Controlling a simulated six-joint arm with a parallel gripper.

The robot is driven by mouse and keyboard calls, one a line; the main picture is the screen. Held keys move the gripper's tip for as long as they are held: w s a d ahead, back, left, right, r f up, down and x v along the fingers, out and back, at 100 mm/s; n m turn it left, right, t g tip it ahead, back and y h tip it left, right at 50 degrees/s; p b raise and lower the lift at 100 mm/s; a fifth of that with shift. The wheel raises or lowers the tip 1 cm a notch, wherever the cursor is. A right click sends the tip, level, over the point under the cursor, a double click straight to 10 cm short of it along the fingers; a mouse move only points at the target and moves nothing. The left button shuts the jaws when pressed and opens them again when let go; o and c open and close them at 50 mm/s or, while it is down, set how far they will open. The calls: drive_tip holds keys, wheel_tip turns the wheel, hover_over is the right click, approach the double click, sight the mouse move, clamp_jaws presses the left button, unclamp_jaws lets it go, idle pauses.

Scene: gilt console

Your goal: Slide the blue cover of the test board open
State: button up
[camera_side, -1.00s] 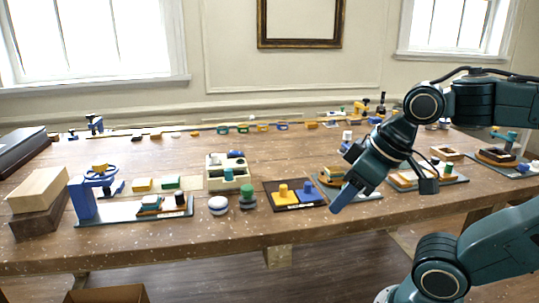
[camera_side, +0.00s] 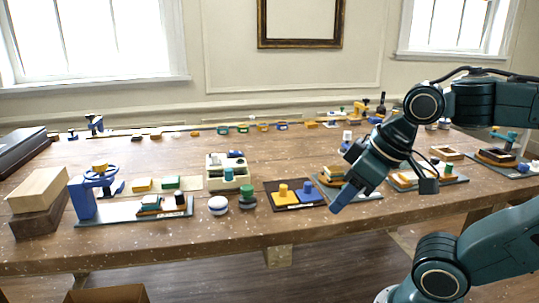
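A dark board (camera_side: 291,206) near the table's front edge carries a yellow square piece with a knob (camera_side: 283,193) on its left. Beside it on the right is a blue square piece with a knob (camera_side: 309,193), which looks like the blue cover. Whether it is slid open or closed I cannot tell at this size. My gripper (camera_side: 342,198) points down and to the left, just right of the dark board and apart from the blue piece. Its blue fingertips overlap in this view, so their opening is hidden. No held thing shows.
A grey board with a wooden piece (camera_side: 331,180) lies behind my gripper. A cream box (camera_side: 228,178), a green knob (camera_side: 247,196) and a white disc (camera_side: 218,204) stand left of the dark board. A blue handwheel stand (camera_side: 84,202) is farther left. Open tabletop (camera_side: 300,153) lies behind.

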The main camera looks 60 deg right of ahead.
drive_tip(key=shift+o, duration=0.7)
drive_tip(key=w+d+r+g, duration=0.3)
drive_tip(key=w+d+r, duration=0.1)
drive_tip(key=w+d, duration=0.65)
drive_tip(key=g, duration=0.3)
hover_over(308, 183)
wheel_tip(308, 183, down, 4)
drive_tip(key=shift+r, duration=0.1)
drive_tip(key=shift+f, duration=6.9)
clamp_jaws()
